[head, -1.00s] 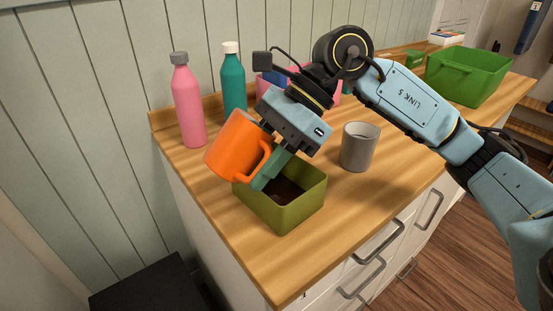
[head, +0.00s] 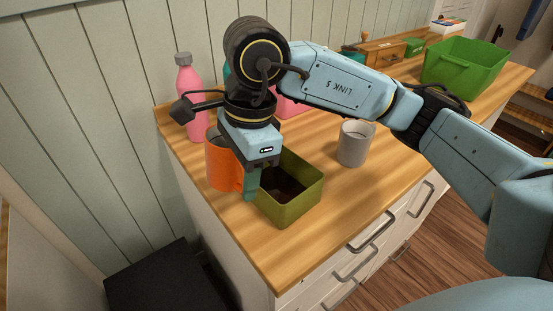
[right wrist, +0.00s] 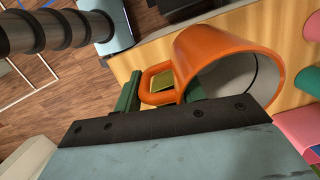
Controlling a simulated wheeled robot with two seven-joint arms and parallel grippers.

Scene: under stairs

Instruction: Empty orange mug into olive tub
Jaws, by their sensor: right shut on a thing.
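The orange mug (head: 221,163) stands upright just left of the olive tub (head: 292,209), on or very close to the counter; I cannot tell which. My right gripper (head: 250,185) points down and is shut on the mug's handle, between the mug and the tub. The right wrist view shows the mug (right wrist: 225,45) and its handle at the fingers (right wrist: 160,97). The visible part of the mug's pale inside looks bare; its bottom is hidden. Dark brown material lies in the tub. My left gripper is not in view.
A grey mug (head: 355,143) stands right of the tub. A pink bottle (head: 188,100) stands behind the orange mug; a teal bottle and pink containers are partly hidden by my arm. A green bin (head: 465,65) is at far right. The counter's front (head: 330,225) is clear.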

